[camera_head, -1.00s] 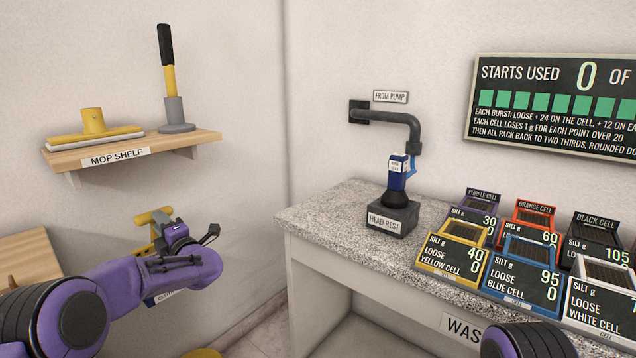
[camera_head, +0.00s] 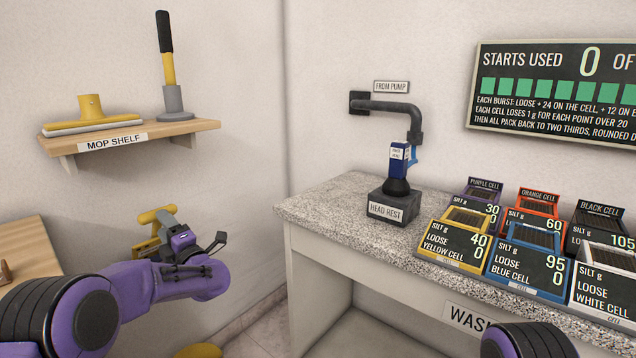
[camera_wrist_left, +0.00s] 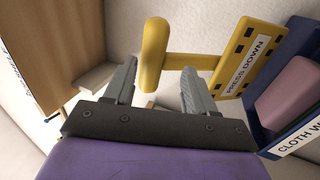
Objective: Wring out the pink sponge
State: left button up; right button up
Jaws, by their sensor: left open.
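The pink sponge (camera_wrist_left: 290,92) lies in a blue wringer (camera_wrist_left: 262,125) at the right of the left wrist view, partly cut off by the frame edge. A yellow plate (camera_wrist_left: 247,62) marked PRESS DOWN stands beside it and carries a yellow T-shaped handle (camera_wrist_left: 154,55). The handle also shows in the head view (camera_head: 157,214), behind my left gripper. My left gripper (camera_wrist_left: 159,76) is open and empty. The handle's crossbar is in front of the gap between its fingers; I cannot tell if they touch. My right gripper is out of view.
A mop shelf (camera_head: 182,130) hangs on the wall above my left arm. A speckled counter (camera_head: 330,212) at the right holds a head rest (camera_head: 394,207) and several labelled cells. A wooden surface (camera_head: 28,245) is at the far left.

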pick_arm(q)
jog(key=v, duration=0.7)
jog(key=shift+p, duration=0.4)
jog(key=shift+r, duration=0.1)
